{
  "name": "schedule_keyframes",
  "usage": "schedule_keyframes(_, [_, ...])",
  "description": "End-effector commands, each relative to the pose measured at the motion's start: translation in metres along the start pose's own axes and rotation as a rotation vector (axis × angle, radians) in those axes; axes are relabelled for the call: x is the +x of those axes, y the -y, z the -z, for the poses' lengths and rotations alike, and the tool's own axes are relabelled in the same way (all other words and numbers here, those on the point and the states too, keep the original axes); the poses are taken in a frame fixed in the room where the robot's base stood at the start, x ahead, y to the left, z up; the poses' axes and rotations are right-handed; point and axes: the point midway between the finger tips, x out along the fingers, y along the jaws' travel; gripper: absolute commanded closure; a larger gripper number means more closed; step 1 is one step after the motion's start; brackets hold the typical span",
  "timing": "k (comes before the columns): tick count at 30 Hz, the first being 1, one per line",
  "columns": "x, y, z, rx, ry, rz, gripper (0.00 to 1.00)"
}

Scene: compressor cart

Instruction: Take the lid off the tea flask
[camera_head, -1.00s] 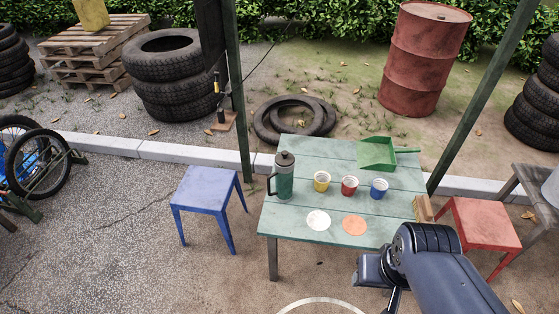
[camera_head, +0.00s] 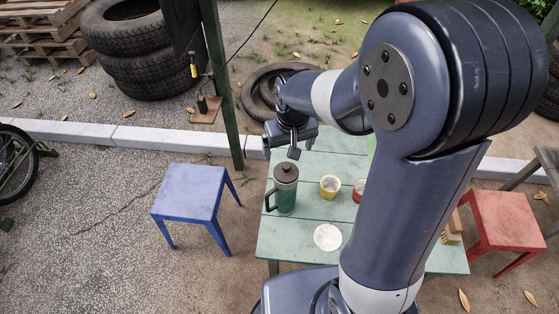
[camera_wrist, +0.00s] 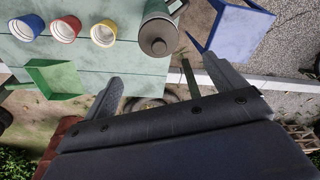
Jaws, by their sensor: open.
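The tea flask (camera_head: 285,197) is green with a grey top and a dark side handle. It stands upright on the pale green table (camera_head: 292,236), near its left edge. Its dark grey lid (camera_head: 286,173) with a small knob is on the flask. In the wrist view the lid (camera_wrist: 158,42) shows from above, beyond the fingertips. My gripper (camera_head: 284,146) is above the far left part of the table, just behind and above the flask in the head view. In the wrist view my gripper (camera_wrist: 165,70) has its fingers spread wide with nothing between them.
A yellow cup (camera_head: 330,186) and a red cup (camera_head: 359,189) stand right of the flask; a blue cup (camera_wrist: 26,28) shows in the wrist view. A white disc (camera_head: 327,237) lies in front. The green dustpan (camera_wrist: 55,78) is on the table. A blue stool (camera_head: 188,193) stands left.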

Motion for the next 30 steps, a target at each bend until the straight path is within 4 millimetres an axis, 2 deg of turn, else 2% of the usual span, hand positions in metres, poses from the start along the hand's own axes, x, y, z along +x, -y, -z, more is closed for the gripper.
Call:
schedule_keyframes(3, [0.021,0.000,-0.002,0.000,0.007,0.000,0.10])
schedule_keyframes(7, [0.038,0.000,-0.002,0.001,0.005,0.000,0.10])
schedule_keyframes(14, [0.052,0.000,-0.002,0.001,0.004,0.000,0.10])
schedule_keyframes(24, [0.092,0.000,-0.001,0.001,0.003,0.000,0.10])
schedule_keyframes(30, [0.099,0.000,0.000,0.001,0.001,0.000,0.10])
